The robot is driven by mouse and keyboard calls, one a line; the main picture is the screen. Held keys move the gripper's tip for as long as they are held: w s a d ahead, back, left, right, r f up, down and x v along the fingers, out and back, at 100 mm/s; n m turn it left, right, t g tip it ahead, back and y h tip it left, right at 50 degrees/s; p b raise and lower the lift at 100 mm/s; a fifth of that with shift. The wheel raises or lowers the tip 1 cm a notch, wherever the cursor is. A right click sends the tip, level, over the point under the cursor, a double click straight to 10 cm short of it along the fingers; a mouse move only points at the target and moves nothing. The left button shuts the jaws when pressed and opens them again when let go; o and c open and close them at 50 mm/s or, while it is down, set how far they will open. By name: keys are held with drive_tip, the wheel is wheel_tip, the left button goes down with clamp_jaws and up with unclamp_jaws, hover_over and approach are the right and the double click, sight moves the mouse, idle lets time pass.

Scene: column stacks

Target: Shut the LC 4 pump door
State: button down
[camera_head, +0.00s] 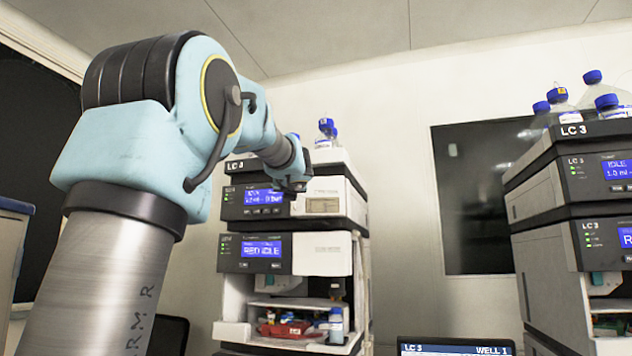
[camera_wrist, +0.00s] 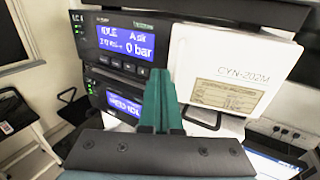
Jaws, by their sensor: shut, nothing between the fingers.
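The LC 4 pump is the upper module of the left stack, with a lit blue display (camera_head: 264,197). Its white door (camera_head: 323,204) covers the right half of the front. In the wrist view the door (camera_wrist: 225,65) carries the print CYN-202M and a cream label, and a dark gap shows below it. I cannot tell whether it is fully flush. My gripper (camera_head: 296,187) is in front of the pump near the door's upper left. In the wrist view its teal fingers (camera_wrist: 161,88) are together and empty, beside the door's left edge; contact is unclear.
Below the pump is another module with a blue display (camera_head: 261,250) and an open bay with a red tray (camera_head: 285,329) and small bottles. Blue-capped bottles (camera_head: 327,130) stand on top. The LC 3 stack (camera_head: 600,180) is at the right. A screen (camera_head: 455,347) is at the bottom.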

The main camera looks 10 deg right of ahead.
drive_tip(key=shift+w, duration=1)
idle(1.3)
